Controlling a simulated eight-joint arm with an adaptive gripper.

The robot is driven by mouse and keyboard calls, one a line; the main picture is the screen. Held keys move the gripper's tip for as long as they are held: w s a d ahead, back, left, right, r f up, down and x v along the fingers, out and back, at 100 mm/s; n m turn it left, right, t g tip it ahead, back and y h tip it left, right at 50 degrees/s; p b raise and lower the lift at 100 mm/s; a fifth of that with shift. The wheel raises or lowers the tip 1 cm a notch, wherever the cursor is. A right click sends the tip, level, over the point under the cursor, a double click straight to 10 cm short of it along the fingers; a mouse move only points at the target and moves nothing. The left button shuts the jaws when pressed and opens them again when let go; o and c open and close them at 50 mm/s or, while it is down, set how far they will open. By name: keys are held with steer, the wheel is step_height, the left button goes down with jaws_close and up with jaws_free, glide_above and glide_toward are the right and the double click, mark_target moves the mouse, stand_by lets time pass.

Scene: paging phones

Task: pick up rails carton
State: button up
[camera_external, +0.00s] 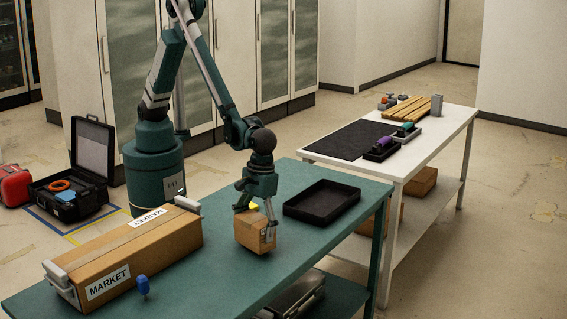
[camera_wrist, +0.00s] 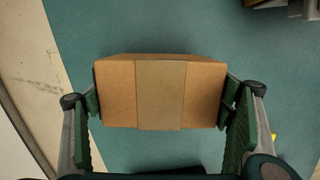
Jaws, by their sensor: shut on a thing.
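The small brown carton (camera_external: 254,232), which I take to be the rails carton, is at the middle of the green table (camera_external: 330,240). In the wrist view the carton (camera_wrist: 160,92) shows its taped top between the two fingers. My gripper (camera_external: 257,222) comes down on it from above and is shut on it, one finger at each end. The fingers also show in the wrist view (camera_wrist: 160,108), touching or close against the carton's ends. I cannot tell whether the carton rests on the table or hangs just above it. A label on its side is too small to read.
A long carton marked MARKET (camera_external: 130,255) lies on the left of the table, with a blue-knobbed item (camera_external: 143,284) in front. An empty black tray (camera_external: 321,203) sits to the right of my gripper. A white table (camera_external: 445,130) with a dark mat stands behind.

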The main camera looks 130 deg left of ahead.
step_height(320, 180, up, 8)
steer(key=shift+r+p, duration=0.1)
steer(key=shift+p, duration=0.25)
